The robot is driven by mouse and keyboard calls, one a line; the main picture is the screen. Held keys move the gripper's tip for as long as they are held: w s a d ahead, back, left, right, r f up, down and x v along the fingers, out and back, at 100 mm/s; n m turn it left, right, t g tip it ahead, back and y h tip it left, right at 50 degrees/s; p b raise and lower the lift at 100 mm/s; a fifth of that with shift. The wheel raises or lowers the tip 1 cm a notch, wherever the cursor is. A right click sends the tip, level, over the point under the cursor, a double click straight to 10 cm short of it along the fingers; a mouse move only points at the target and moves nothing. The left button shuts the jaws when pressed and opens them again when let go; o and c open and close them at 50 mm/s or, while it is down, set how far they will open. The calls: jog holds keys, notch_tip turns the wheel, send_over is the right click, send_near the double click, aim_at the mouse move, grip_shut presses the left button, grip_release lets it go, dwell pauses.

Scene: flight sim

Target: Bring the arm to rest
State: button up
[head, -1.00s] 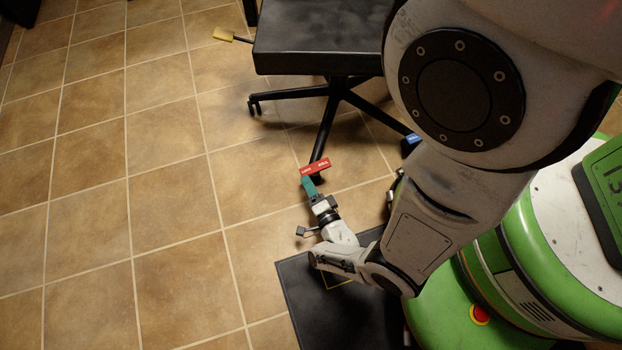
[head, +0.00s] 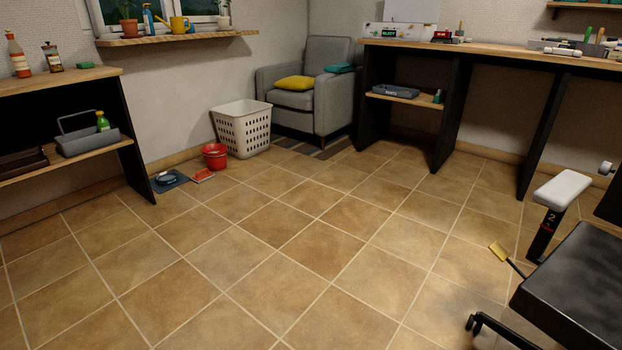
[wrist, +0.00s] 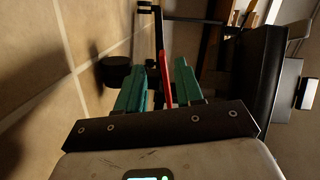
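My gripper (wrist: 164,82) shows in the wrist view with two teal fingers standing apart. The head view does not show my arm or gripper now.
A red bucket (head: 214,156), white basket (head: 242,130) and grey armchair (head: 318,105) stand farther back. The middle floor is clear.

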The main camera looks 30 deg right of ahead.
jog(key=w+a+n+t+y+p, duration=0.1)
jog(key=w+n+t+y, duration=0.3)
jog(key=w, duration=0.5)
jog(key=w+a+r+n+g+y+p, duration=0.2)
jog(key=w+a+r+n+g+y, duration=0.2)
jog(key=w+a+r+n+y, duration=0.8)
jog(key=s+a+r+n+g+p, duration=0.25)
jog(key=s+r+n+g, duration=0.45)
jog(key=s+r+n, duration=0.55)
notch_tip(320, 180, up, 40)
jog(key=s+m+p, duration=0.1)
jog(key=p, duration=3.7)
jog(key=shift+a+f+h, duration=0.15)
jog(key=shift+f+h, duration=0.05)
jog(key=shift+h, duration=0.2)
